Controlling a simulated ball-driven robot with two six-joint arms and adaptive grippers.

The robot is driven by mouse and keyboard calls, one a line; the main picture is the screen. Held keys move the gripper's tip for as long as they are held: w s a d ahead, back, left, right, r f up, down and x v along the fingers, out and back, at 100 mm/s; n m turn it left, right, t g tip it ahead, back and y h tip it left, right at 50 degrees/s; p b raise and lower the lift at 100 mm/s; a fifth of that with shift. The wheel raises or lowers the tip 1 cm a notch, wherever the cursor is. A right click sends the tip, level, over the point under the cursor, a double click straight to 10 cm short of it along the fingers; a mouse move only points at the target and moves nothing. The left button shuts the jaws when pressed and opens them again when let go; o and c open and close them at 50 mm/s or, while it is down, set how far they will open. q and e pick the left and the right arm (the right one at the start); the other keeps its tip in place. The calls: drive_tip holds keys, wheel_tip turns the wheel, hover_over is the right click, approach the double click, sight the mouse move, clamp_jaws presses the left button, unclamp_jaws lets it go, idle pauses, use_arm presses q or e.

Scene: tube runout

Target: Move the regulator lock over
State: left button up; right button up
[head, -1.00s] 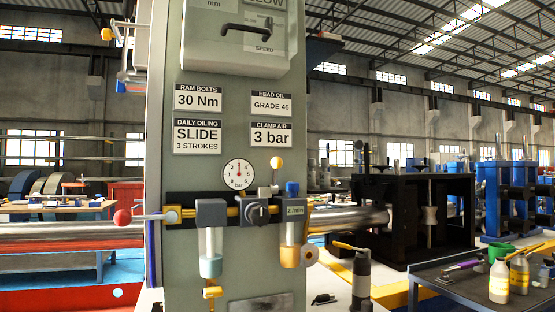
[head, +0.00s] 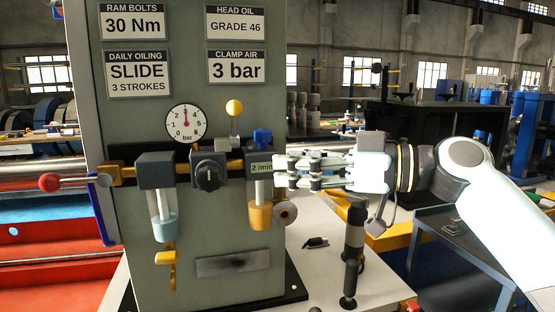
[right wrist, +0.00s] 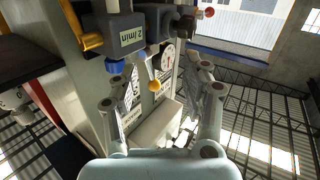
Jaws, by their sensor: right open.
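The regulator (head: 208,172) is a dark block with a round knob on the yellow air line. Just right of it, a lever with a yellow ball (head: 234,107) stands upright on a thin stalk; it looks like the regulator lock. The ball also shows in the right wrist view (right wrist: 155,87), between and beyond the fingers. My right gripper (head: 279,172) is open and empty, coming in from the right with its fingertips by the oiler (head: 260,190). Whether it touches the oiler is unclear. In the right wrist view its fingers (right wrist: 162,76) are spread. My left gripper is out of view.
A pressure gauge (head: 186,123) sits above the regulator, its needle pointing up. A filter bowl (head: 164,205) hangs left, and a red-ball lever (head: 50,182) sticks out farther left. A blue cap (head: 262,137) tops the oiler. A black upright tool (head: 353,250) stands on the white surface.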

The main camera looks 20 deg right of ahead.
drive_tip(key=n+p, duration=0.1)
drive_tip(key=n, duration=0.1)
approach(240, 107)
drive_tip(key=shift+m+y, duration=0.3)
drive_tip(key=p+x, duration=0.1)
drive_tip(key=x, duration=0.4)
drive_tip(key=p+x, duration=0.2)
drive_tip(key=x, duration=0.3)
drive_tip(key=shift+w+f, duration=0.2)
drive_tip(key=shift+w, duration=0.15)
drive_tip(key=shift+w+a+f+p, duration=0.15)
drive_tip(key=shift+w+a+p, duration=0.15)
drive_tip(key=shift+a+p, duration=0.05)
drive_tip(key=shift+c, duration=0.2)
clamp_jaws()
drive_tip(key=shift+w+a, duration=0.1)
drive_tip(key=shift+a, duration=0.15)
